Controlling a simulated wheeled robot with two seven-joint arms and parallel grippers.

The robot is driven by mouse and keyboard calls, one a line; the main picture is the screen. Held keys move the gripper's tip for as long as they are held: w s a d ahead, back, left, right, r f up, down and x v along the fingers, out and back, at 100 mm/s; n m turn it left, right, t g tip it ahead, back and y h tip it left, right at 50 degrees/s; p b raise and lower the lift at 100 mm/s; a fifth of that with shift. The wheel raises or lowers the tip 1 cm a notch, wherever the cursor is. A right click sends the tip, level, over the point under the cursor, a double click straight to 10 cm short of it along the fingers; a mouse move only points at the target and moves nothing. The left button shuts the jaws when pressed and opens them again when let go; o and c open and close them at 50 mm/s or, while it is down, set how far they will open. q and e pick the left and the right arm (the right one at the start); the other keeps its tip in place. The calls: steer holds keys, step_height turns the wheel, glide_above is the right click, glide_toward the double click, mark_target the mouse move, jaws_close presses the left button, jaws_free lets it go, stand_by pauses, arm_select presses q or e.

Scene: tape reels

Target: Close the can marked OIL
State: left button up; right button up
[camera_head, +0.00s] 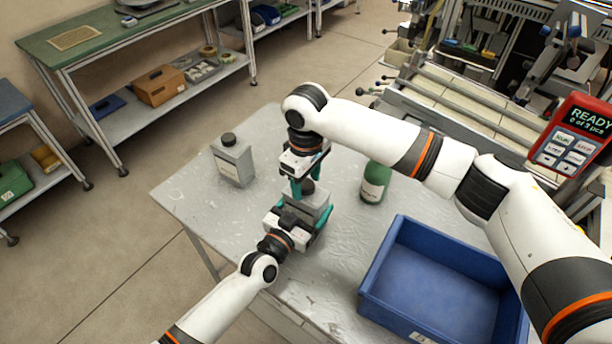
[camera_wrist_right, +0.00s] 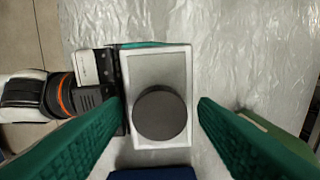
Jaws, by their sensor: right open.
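A grey can (camera_head: 312,203) with a dark round cap (camera_head: 308,186) stands near the middle of the table; its label cannot be read. In the right wrist view the cap (camera_wrist_right: 160,115) sits on the pale top of the can (camera_wrist_right: 158,68), toward its lower end. How tightly it sits cannot be told. My left gripper (camera_head: 306,222) is shut on the can's body from the near side, a teal finger along its side. My right gripper (camera_head: 304,186) is open above the can, pointing down, its green fingers on either side of the cap, apart from it.
Another grey can (camera_head: 233,163) with a dark cap stands at the left of the table (camera_head: 200,205). A green container (camera_head: 375,183) stands to the right. A blue crate (camera_head: 385,300) occupies the near right.

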steer(key=c, duration=1)
steer(key=o, duration=1.1)
steer(key=shift+o, duration=0.2)
steer(key=shift+r, duration=0.15)
step_height(320, 180, up, 12)
arm_select(q)
steer(key=o, duration=1.7)
